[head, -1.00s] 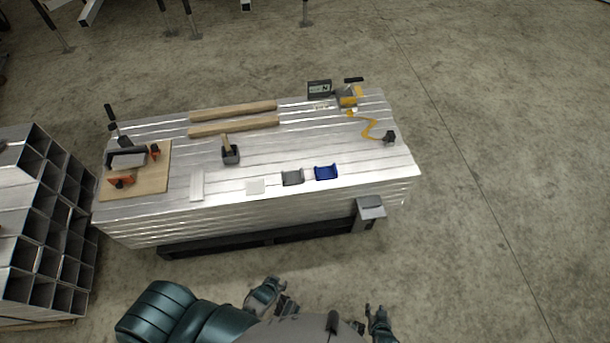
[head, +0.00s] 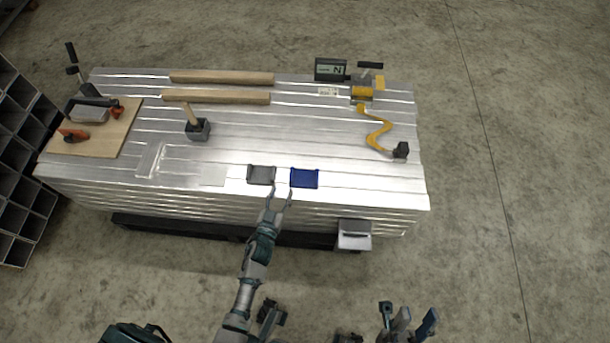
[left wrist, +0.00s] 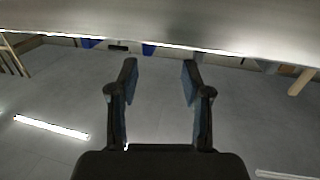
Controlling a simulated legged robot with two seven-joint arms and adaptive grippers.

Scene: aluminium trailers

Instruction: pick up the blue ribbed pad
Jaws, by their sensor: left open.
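The blue ribbed pad (head: 304,179) lies flat near the front edge of the metal-topped bench in the head view. A similar grey pad (head: 261,175) lies just to its left. My left gripper (head: 280,191) is open and empty. Its fingertips are at the bench's front edge, below the gap between the two pads in the picture, apart from the blue pad. In the left wrist view the open fingers (left wrist: 160,75) have nothing between them, and the pad cannot be made out for sure. My right gripper (head: 408,322) is low at the right, away from the bench; its jaw opening is unclear.
A grey box (head: 354,235) juts from the front. The bench right of the blue pad is clear.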

